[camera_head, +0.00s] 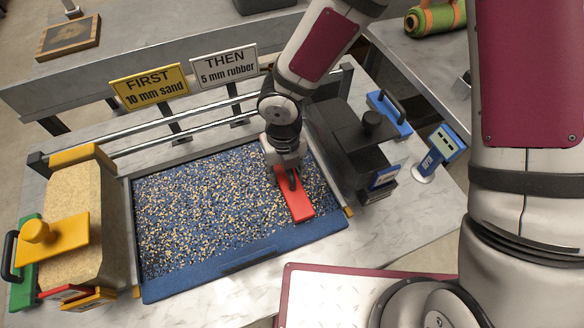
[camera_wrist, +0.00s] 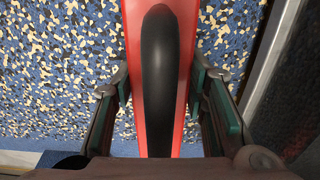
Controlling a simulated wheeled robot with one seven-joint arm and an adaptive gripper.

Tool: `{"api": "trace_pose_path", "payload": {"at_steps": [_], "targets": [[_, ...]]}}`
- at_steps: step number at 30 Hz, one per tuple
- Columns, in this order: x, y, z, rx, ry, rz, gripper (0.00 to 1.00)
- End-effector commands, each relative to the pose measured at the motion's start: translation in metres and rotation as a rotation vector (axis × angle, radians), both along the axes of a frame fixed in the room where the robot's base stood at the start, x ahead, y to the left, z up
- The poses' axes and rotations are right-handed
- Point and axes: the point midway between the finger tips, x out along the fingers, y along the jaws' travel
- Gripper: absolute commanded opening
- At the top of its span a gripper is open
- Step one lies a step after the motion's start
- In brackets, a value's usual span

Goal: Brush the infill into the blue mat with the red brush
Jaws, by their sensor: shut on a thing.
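The blue mat (camera_head: 240,257) lies flat in a tray on the table, with tan and dark granules of infill (camera_head: 200,205) scattered over most of it. The red brush (camera_head: 294,200) is on the mat's right part. My gripper (camera_head: 287,172) is shut on the black handle of the brush. In the wrist view the red brush (camera_wrist: 134,70) runs up the middle with its black handle (camera_wrist: 158,80) between my fingers (camera_wrist: 160,105). Speckled infill (camera_wrist: 60,70) shows on both sides. The bristles under the brush are hidden.
A sand hopper (camera_head: 85,205) with a yellow knob stands left of the mat. A black hopper (camera_head: 350,135) stands close on the right. Rails (camera_head: 205,113) and two signs, yellow (camera_head: 150,87) and white (camera_head: 224,66), run behind.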

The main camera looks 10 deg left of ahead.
Motion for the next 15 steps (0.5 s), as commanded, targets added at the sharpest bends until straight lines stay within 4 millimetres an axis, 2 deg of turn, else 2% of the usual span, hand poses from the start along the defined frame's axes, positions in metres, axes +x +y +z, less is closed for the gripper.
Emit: {"api": "trace_pose_path", "payload": {"at_steps": [9, 15], "targets": [[-0.013, 0.027, 0.0, 0.0, -0.001, 0.003, 0.0], [-0.019, 0.036, 0.0, 0.0, -0.001, 0.001, 0.0]]}}
